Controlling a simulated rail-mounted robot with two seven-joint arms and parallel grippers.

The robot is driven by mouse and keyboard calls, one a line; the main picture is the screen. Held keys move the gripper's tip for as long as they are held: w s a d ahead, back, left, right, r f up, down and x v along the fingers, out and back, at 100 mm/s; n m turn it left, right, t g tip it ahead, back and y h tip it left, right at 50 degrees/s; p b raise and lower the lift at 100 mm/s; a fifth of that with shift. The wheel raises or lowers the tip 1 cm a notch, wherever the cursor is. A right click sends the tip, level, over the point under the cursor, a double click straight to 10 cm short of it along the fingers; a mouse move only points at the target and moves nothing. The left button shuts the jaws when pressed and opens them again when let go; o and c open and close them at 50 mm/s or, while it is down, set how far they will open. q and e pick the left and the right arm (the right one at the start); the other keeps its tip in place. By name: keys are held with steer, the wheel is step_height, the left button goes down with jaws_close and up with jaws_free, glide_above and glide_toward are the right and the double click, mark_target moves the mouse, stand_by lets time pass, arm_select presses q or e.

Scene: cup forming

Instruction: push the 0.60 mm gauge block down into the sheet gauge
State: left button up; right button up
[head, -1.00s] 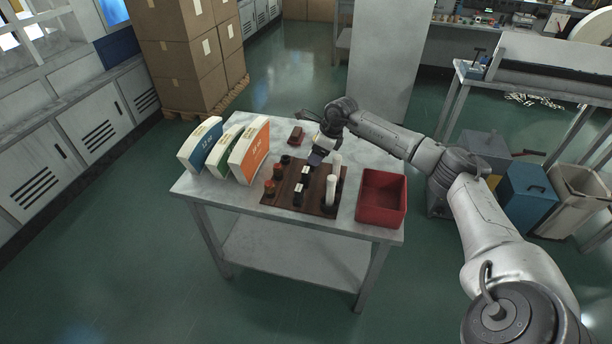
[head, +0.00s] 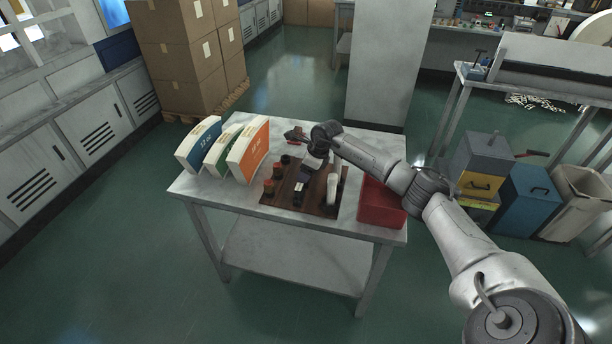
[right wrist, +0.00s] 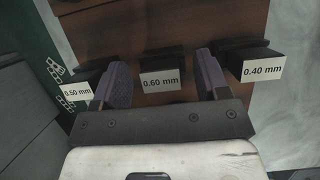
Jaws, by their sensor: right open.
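The 0.60 mm gauge block (right wrist: 161,83) is black with a white label. In the right wrist view it lies between the two purple fingertips of my right gripper (right wrist: 161,88), with a gap on each side. The gripper is open. The 0.50 mm block (right wrist: 77,92) is to its left and the 0.40 mm block (right wrist: 263,71) to its right. In the head view my right gripper (head: 305,182) is over the brown wooden board (head: 318,207), where a black labelled block (head: 298,195) shows in front of it. How deep the 0.60 mm block sits is unclear.
A red bin (head: 382,204) stands right of the board, partly behind my right arm. Dark and reddish cylinders (head: 268,188) stand on the board's left, white ones (head: 332,188) on its right.

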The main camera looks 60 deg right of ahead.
steer(key=shift+c, duration=0.3)
steer(key=c, duration=0.9)
steer(key=shift+c, duration=0.2)
